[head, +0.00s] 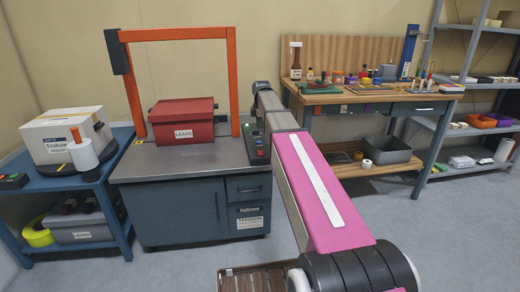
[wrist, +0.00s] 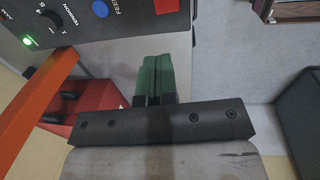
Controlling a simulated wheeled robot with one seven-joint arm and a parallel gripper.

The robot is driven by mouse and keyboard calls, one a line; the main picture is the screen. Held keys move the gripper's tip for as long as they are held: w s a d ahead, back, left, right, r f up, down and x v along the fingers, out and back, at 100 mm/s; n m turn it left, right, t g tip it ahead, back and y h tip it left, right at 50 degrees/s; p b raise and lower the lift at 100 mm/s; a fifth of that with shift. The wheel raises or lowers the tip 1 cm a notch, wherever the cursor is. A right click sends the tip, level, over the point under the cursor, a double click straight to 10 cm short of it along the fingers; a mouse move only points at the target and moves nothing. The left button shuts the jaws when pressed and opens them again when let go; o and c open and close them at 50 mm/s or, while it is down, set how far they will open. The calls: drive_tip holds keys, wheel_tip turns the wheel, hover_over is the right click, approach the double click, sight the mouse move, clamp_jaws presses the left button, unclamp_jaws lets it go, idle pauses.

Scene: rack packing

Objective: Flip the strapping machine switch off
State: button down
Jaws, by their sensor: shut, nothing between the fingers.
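The strapping machine (head: 190,165) is a grey cabinet with a metal top and an orange arch, left of centre in the head view. Its small dark control panel (head: 257,148) is at the top's right edge, partly hidden by my arm. In the wrist view the panel (wrist: 120,22) fills the upper left, with a lit green element (wrist: 27,40), a black knob (wrist: 50,20) and a blue FEED button (wrist: 100,8). I cannot tell which part is the switch. My gripper (wrist: 155,58) has green fingers, shut and empty, seen just below the panel and apparently apart from it.
A red lidded box (head: 182,120) sits on the machine top under the orange arch (head: 233,80). A blue cart (head: 75,180) with a white carton stands left. A cluttered workbench (head: 365,98) and grey shelves (head: 470,85) stand right. Floor between is open.

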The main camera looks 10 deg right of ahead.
sight(260, 153)
drive_tip(key=f, duration=0.4)
drive_tip(key=w+f, duration=0.1)
drive_tip(key=f, duration=0.9)
drive_tip(key=shift+w, duration=0.35)
drive_tip(key=shift+w+f, duration=0.1)
drive_tip(key=shift+f, duration=0.1)
drive_tip(key=shift+s, duration=0.2)
drive_tip(key=shift+s+r, duration=0.2)
drive_tip(key=shift+s, duration=0.45)
